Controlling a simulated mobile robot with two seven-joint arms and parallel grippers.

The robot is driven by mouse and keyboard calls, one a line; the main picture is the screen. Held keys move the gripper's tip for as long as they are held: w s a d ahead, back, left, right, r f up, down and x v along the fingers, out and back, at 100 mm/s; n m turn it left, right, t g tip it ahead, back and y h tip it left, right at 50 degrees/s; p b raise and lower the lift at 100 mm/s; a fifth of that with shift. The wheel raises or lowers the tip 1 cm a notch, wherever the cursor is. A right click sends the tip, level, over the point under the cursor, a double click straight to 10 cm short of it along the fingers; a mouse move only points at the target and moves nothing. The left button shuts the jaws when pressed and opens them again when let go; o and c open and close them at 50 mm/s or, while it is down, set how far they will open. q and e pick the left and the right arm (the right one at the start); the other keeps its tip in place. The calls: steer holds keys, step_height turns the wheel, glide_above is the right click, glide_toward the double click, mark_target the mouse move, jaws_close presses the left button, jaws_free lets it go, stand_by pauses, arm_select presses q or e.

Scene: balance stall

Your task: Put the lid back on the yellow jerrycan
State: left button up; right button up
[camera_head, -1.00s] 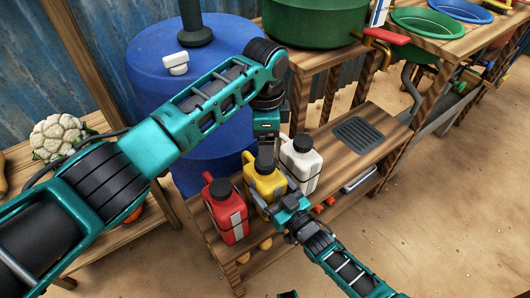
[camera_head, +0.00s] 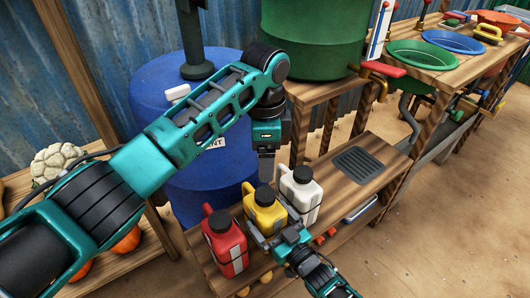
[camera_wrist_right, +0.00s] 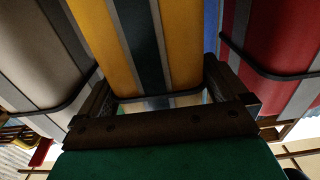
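The yellow jerrycan (camera_head: 264,216) stands upright between a red jerrycan (camera_head: 224,243) and a white jerrycan (camera_head: 300,196) on a low wooden bench. A black lid (camera_head: 265,195) sits on top of its neck; I cannot tell how tightly. My left gripper (camera_head: 266,178) points down just above this lid, apart from it; its fingers are seen side-on, so their gap is hidden. My right gripper (camera_head: 268,238) is at the near side of the yellow jerrycan, with a finger on either side of its lower body. In the right wrist view, the fingers flank the yellow jerrycan (camera_wrist_right: 180,40).
The red and white jerrycans stand close on both sides. A blue barrel (camera_head: 205,195) with a white object (camera_head: 178,93) on top stands behind. A grey drain grid (camera_head: 358,165) lies on the bench at right. A green tank (camera_head: 312,45) stands on a stand behind.

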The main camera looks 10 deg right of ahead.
steer(key=p+v, duration=0.2)
steer(key=v, duration=1.1)
